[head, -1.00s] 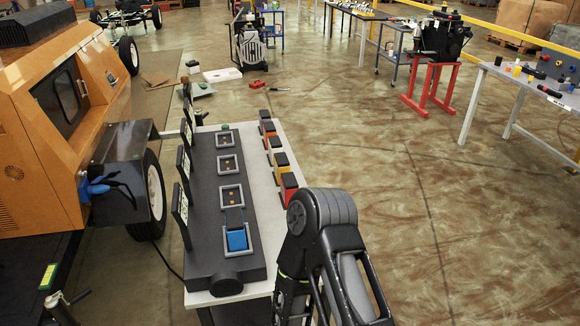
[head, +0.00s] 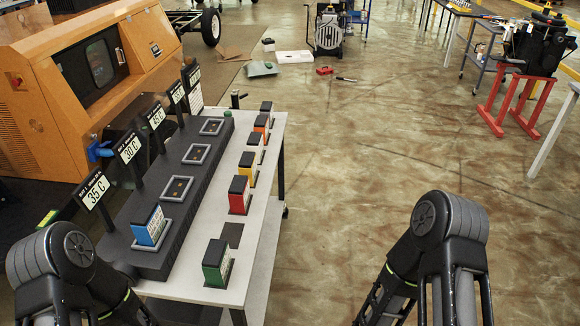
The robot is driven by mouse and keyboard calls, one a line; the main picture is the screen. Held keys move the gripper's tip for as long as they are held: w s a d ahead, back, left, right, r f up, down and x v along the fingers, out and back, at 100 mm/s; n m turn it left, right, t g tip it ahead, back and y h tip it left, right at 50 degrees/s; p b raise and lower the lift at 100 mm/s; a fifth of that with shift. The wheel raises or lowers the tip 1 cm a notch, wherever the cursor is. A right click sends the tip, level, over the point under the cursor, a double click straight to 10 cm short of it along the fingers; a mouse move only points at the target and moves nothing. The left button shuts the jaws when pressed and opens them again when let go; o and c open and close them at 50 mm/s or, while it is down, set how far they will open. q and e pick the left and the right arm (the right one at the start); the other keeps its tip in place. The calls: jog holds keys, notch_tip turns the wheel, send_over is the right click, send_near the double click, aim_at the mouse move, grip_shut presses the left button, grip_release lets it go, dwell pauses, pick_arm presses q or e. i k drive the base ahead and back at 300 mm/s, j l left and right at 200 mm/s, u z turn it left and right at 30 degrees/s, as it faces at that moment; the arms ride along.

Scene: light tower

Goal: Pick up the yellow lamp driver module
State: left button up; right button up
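The yellow lamp driver module (head: 246,172) has a black top and stands upright in a row of modules on the right side of the light grey bench. The red module (head: 238,199) stands nearer to me. Several more black-topped modules, one of them orange (head: 261,127), stand farther along the row. My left arm reaches in at the lower left and my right arm at the lower right. Both grippers are outside the picture, so their fingers and anything in them are hidden.
A dark grey fixture (head: 172,204) fills the bench's left side, with a blue module (head: 149,227) in its nearest slot and temperature signs behind. A green module (head: 216,264) stands at the bench's near end. An orange machine (head: 95,85) stands left; open floor lies right.

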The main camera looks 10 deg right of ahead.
aim_at(248, 164)
jog(key=i+l, duration=0.15)
jog(key=l, duration=0.2)
jog(key=i+l+z, duration=0.1)
jog(key=l, duration=0.3)
jog(key=i+l, duration=0.2)
jog(key=l, duration=0.15)
jog(key=i+l+z, duration=0.1)
jog(key=l, duration=0.25)
jog(key=i+z, duration=0.1)
jog(key=i, duration=0.95)
